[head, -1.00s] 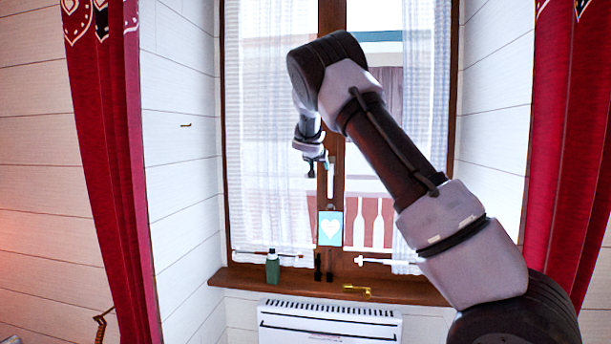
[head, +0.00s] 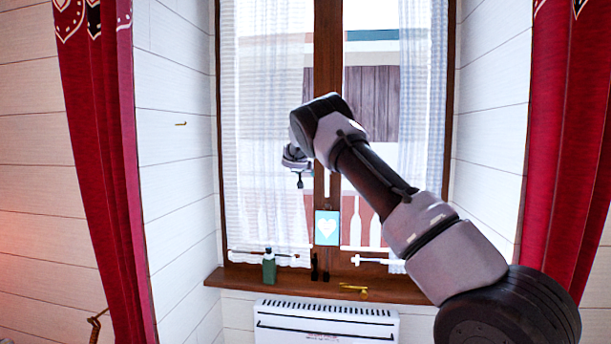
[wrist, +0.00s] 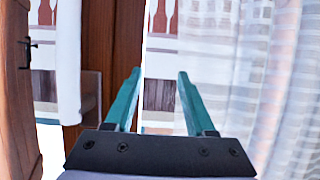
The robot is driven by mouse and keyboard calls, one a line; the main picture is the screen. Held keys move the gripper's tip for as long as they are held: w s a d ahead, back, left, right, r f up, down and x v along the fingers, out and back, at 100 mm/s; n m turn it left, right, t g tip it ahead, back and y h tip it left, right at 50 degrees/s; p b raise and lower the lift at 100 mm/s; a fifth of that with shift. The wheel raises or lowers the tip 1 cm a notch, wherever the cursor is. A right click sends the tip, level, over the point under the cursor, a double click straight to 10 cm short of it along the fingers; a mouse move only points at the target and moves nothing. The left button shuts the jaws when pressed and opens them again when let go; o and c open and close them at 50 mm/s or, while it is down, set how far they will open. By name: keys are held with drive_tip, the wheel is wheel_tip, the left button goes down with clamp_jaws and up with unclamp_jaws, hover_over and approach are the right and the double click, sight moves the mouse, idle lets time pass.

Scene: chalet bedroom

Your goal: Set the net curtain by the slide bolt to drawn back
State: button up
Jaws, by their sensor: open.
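A sheer white net curtain (head: 262,150) hangs over the left window pane, spread across most of it. A second net curtain (head: 424,110) hangs gathered at the right side of the right pane. Small dark fittings (head: 315,268) sit low on the central post; I cannot tell whether one is the slide bolt. My gripper (head: 299,183) is in front of the left curtain near its inner edge, left of the post. In the wrist view its teal fingers (wrist: 156,88) are apart and empty, with the net curtain (wrist: 270,75) to their right.
A blue heart card (head: 327,240) is at the central post (head: 327,60). A green bottle (head: 269,268) and a gold-coloured fitting (head: 354,289) are at the sill (head: 230,278). A white heater (head: 325,322) is below. Red curtains (head: 100,170) flank the window.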

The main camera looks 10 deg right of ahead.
drive_tip(key=shift+w+d, duration=0.1)
drive_tip(key=shift+w, duration=0.05)
clamp_jaws()
idle(1.4)
